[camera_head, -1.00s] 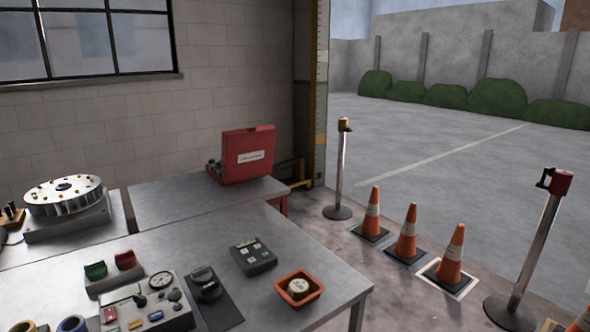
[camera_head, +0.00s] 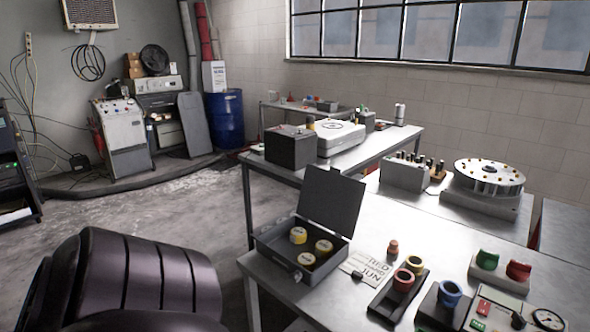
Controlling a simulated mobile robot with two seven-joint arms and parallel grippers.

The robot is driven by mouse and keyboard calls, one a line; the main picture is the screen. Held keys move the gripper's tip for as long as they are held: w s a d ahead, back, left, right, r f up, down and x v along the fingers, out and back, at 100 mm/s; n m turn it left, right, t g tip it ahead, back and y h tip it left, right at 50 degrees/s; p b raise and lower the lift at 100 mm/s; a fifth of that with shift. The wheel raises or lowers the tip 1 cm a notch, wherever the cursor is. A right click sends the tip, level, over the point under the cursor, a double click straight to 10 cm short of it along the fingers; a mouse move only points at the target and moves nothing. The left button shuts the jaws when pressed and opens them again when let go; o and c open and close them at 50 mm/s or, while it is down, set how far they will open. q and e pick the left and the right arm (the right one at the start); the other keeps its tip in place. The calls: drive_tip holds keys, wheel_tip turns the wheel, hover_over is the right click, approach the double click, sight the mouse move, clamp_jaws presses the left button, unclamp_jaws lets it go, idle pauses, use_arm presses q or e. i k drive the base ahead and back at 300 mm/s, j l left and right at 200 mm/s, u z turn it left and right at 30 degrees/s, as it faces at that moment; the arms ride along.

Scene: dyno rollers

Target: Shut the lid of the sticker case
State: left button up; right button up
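A dark grey metal case (camera_head: 272,250) stands on the near left corner of the metal table. Its lid (camera_head: 331,200) is open and stands up, leaning back, along the far right side. Inside the case are three round yellow items with pale tops, one of them a yellow roll (camera_head: 298,235). A small latch or knob shows on the front right wall. Neither of my grippers is in view.
Printed sheets (camera_head: 370,268) and a small stamp-like piece lie just right of the case. Another table behind holds a dark box (camera_head: 290,147).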

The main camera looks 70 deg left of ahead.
sight(332, 200)
drive_tip(key=u, duration=1.95)
